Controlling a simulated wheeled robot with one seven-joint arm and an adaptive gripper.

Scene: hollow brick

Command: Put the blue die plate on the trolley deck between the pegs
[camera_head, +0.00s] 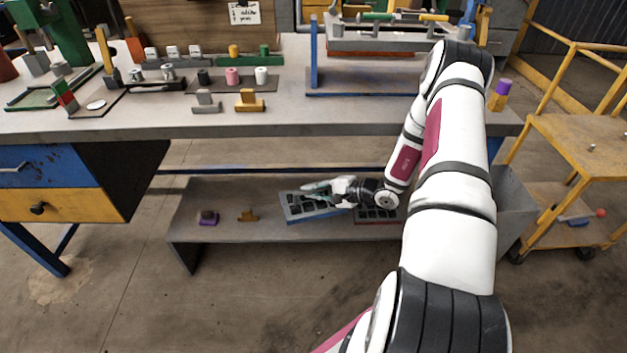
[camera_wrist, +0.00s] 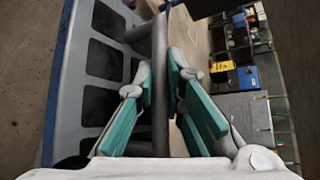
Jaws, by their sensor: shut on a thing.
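The blue die plate (camera_head: 295,208) is at the low shelf under the bench; I cannot tell whether it rests on the shelf or is slightly above it. It has rows of dark square recesses. In the wrist view the plate (camera_wrist: 58,105) stands along the left side, with a grey bar along its edge. My gripper (camera_head: 316,188) reaches in over the plate from the right. Its green-padded fingers (camera_wrist: 160,80) are shut on that grey bar, one on each side. The yellow trolley deck (camera_head: 575,130) is at the right, with small pegs (camera_head: 592,147) on it.
A dark plate with a reddish edge (camera_head: 377,220) lies on the shelf (camera_head: 270,228) right beside the blue one. A purple-based part (camera_head: 208,219) and an orange part (camera_head: 248,215) stand farther left on it. The bench top (camera_head: 330,115) overhangs the shelf. A grey bin (camera_head: 513,210) stands right of the shelf.

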